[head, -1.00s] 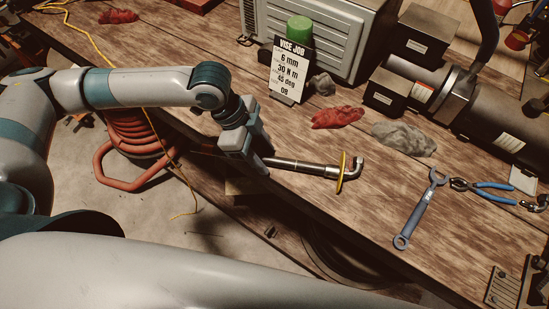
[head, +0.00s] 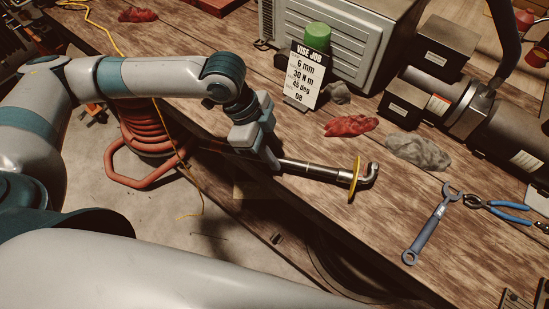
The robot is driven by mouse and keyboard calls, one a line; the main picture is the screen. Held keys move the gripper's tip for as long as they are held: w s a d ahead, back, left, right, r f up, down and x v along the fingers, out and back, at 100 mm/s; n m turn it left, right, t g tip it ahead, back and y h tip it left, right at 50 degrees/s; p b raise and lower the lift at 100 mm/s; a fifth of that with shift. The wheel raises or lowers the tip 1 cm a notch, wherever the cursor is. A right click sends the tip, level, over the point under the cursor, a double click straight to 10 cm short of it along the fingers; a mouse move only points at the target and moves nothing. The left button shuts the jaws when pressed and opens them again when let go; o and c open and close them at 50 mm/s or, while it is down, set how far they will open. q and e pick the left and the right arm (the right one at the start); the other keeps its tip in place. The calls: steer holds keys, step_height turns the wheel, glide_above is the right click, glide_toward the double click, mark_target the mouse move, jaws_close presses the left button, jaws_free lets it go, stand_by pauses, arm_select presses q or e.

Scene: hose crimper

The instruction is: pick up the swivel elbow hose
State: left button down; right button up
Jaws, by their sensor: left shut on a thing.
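The swivel elbow hose (head: 318,171) lies along the front part of the wooden bench. It shows a metal tube, a yellow disc near its right end and a bent silver elbow beyond the disc. My left gripper (head: 272,160) points down over the left end of the metal tube and is shut on it. The fingers hide part of the hose. I cannot tell whether the hose is clear of the bench top. My right gripper is not in view.
A blue wrench (head: 431,226) and blue-handled pliers (head: 497,208) lie to the right. A dark machine (head: 470,105) stands behind them. Bare bench surrounds the elbow.

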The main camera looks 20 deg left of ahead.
mark_target(288, 165)
arm_select(q)
steer(key=shift+r, duration=0.75)
steer(key=s+d+r+p, duration=0.5)
steer(key=s+d+r, duration=0.2)
steer(key=s+d, duration=0.1)
steer(key=shift+s+r+p, duration=0.15)
steer(key=shift+s+p, duration=0.15)
steer(key=shift+p, duration=0.05)
